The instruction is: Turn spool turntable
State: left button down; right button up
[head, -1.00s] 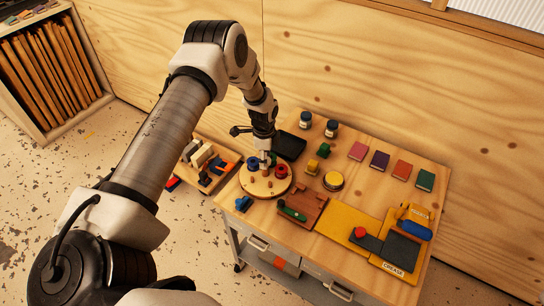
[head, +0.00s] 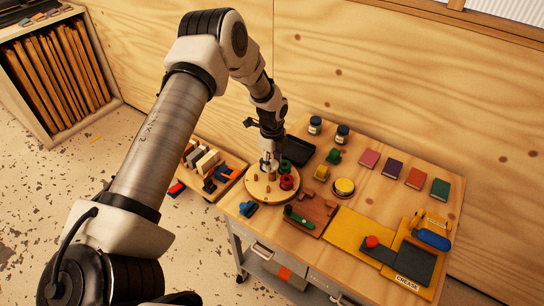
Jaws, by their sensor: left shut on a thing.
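The round wooden spool turntable (head: 258,190) sits at the near left corner of the wooden bench top. It carries a red spool (head: 287,182) at its right side, a green spool (head: 286,165) behind that, and a blue spool (head: 264,165) at the back, partly hidden by my gripper. My left gripper (head: 270,163) reaches down from above over the back of the turntable, among the spools. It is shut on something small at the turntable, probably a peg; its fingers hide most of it. My right gripper is not in view.
A black tray (head: 297,150) lies just behind the turntable. A small blue object (head: 248,209) and a brown wooden block with a green tool (head: 298,218) stand close in front. Yellow boards (head: 345,230), books and jars fill the right and back. A lower side shelf (head: 232,164) holds stamps and blocks.

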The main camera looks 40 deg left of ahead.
pick_arm(q)
jog(key=shift+s+d+f+m+b, duration=0.1)
jog(key=shift+s+f+m+b, duration=0.1)
jog(key=shift+m+b, duration=0.55)
jog(key=shift+s+f+m+b, duration=0.15)
jog(key=shift+m+b, duration=0.25)
jog(key=shift+m, duration=0.95)
jog(key=c, duration=0.8)
grip_release()
jog(key=shift+o, duration=0.9)
jog(key=shift+w, duration=0.25)
jog(key=shift+r, duration=0.1)
jog(key=shift+r, duration=0.1)
notch_tip(320, 180, up, 12)
